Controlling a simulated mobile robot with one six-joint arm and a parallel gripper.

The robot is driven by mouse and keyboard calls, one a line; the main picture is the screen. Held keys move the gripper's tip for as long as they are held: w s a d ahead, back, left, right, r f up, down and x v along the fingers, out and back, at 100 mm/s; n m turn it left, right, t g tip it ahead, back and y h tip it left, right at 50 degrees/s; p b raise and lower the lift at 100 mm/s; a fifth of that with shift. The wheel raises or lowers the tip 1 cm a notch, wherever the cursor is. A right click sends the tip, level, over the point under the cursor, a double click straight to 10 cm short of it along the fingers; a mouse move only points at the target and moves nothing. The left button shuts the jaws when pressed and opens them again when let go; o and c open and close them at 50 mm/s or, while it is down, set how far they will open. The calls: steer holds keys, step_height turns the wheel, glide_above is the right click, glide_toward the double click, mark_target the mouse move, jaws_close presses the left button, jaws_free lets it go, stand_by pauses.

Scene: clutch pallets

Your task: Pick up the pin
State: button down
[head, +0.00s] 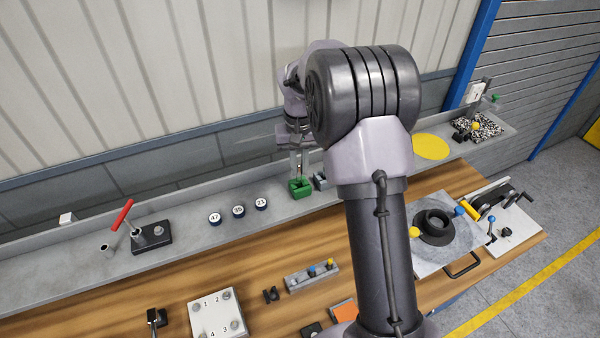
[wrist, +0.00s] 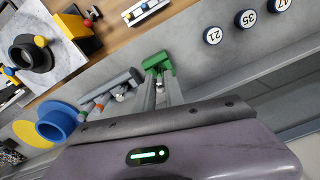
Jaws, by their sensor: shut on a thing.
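My gripper (head: 299,178) reaches down to the grey ledge behind the bench. The green piece is on or just above the ledge; I cannot tell which. A grey block (wrist: 110,82) with small coloured parts lies close beside the fingers.
Numbered round discs (head: 238,210) sit left of the gripper on the ledge. A grey rack (head: 297,284) with coloured pegs stands on the wooden bench. A blue ring (wrist: 52,128) and yellow disc (head: 430,147) lie further along the ledge. My arm hides part of the bench.

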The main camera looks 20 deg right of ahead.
steer(key=s+a+r+b, duration=0.1)
steer(key=s+a+b, duration=0.1)
steer(key=s+a, duration=0.9)
steer(key=shift+b, duration=0.35)
